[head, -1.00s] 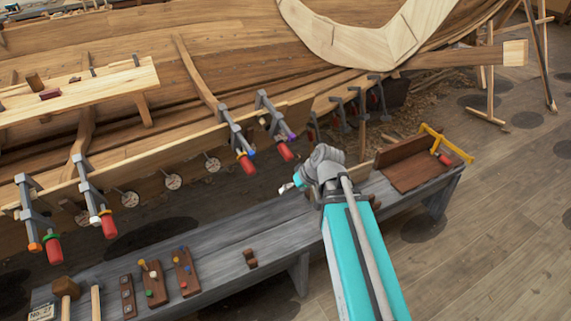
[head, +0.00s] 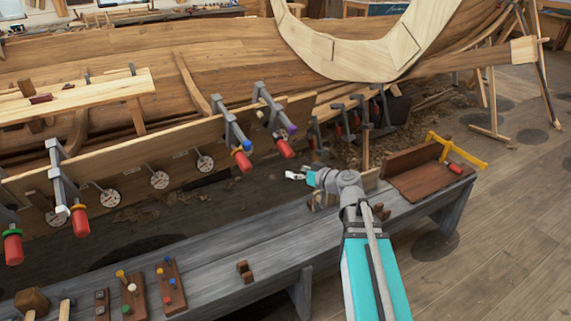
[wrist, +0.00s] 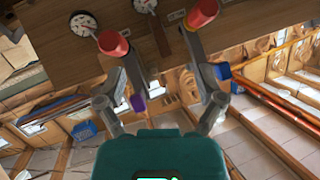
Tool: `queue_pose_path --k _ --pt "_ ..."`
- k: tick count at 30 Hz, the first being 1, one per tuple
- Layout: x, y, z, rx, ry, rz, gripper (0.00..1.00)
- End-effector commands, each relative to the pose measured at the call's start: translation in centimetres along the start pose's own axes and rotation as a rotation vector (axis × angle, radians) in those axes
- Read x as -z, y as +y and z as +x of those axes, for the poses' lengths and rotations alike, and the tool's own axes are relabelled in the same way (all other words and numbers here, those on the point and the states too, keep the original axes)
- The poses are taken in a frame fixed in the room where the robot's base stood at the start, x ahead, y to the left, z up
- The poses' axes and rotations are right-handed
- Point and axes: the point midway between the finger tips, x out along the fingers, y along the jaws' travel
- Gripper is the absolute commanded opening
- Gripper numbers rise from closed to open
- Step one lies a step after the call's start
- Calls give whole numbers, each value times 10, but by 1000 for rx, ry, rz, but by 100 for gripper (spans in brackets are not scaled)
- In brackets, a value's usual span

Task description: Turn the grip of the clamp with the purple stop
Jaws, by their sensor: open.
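The clamp with the purple stop (head: 291,129) hangs on the plank edge, its grey bar (head: 268,104) above and its red grip (head: 284,149) pointing down. In the wrist view the purple stop (wrist: 138,103) and a red grip (wrist: 113,44) show left of centre. My gripper (head: 296,175) is open and empty, just below and slightly right of that grip in the head view, apart from it. In the wrist view its grey fingers reach up on either side and partly overlap the clamp bars.
A neighbouring clamp with a blue stop (head: 247,144) and red grip (head: 242,161) is close on the left; more clamps hang further along. Round dials (head: 206,163) line the plank. The grey bench (head: 215,262) lies below, with peg boards and a brown tray (head: 430,180).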

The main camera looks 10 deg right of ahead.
Motion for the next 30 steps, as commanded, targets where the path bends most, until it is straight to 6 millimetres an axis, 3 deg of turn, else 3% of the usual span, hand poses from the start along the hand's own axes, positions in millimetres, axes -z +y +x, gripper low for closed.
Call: queue_pose_path --k 1,12,30 --pt "-10 11 3 -13 36 -7 87" --pt "-13 57 -3 -112 237 -52 87" --pt "-9 62 -4 -128 262 -57 87"
